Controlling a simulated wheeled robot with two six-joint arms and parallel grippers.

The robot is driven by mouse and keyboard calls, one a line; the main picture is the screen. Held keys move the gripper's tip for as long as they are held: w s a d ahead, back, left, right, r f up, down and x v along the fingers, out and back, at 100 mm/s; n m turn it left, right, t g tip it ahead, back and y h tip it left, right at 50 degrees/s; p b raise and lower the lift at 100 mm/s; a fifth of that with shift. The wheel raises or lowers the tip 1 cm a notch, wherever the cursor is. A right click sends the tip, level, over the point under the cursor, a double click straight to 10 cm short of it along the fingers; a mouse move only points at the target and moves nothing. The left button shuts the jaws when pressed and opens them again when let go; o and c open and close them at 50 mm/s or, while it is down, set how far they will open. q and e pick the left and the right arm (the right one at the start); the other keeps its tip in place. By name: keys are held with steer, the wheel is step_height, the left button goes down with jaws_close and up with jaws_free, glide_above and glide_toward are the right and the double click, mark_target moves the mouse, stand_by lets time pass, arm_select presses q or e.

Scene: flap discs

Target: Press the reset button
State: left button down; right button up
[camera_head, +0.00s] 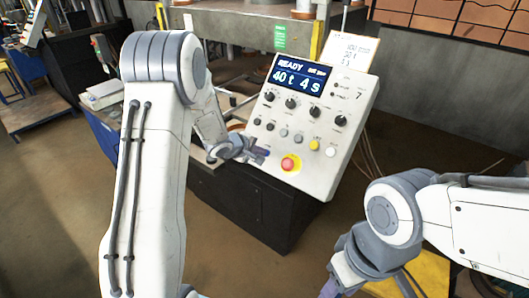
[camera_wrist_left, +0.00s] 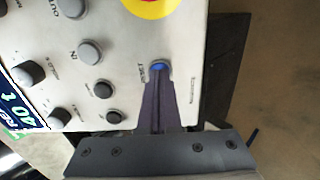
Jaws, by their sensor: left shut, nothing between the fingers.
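The blue reset button (camera_wrist_left: 158,67) sits low on the light control panel (camera_wrist_left: 190,40), beside a small RESET label. My left gripper (camera_wrist_left: 158,84) is shut and empty, its purple fingertips right at the button and overlapping its lower edge. I cannot tell whether they touch or press it. In the head view the left gripper (camera_head: 262,155) is at the panel's lower left, beside the red emergency stop (camera_head: 290,162), and the button is hidden there. The panel's display (camera_head: 296,78) reads READY, 40 t, 4 s. My right gripper (camera_head: 364,270) is low in the picture, its fingers partly cut off.
A dark cabinet (camera_head: 245,205) is below. Open floor lies to the right.

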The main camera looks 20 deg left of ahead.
arm_select(q)
steer(key=shift+p+v, duration=0.65)
steer(key=shift+v, duration=0.15)
steer(key=p+v, duration=0.5)
steer(key=v, duration=0.1)
steer(key=shift+s+r, duration=0.15)
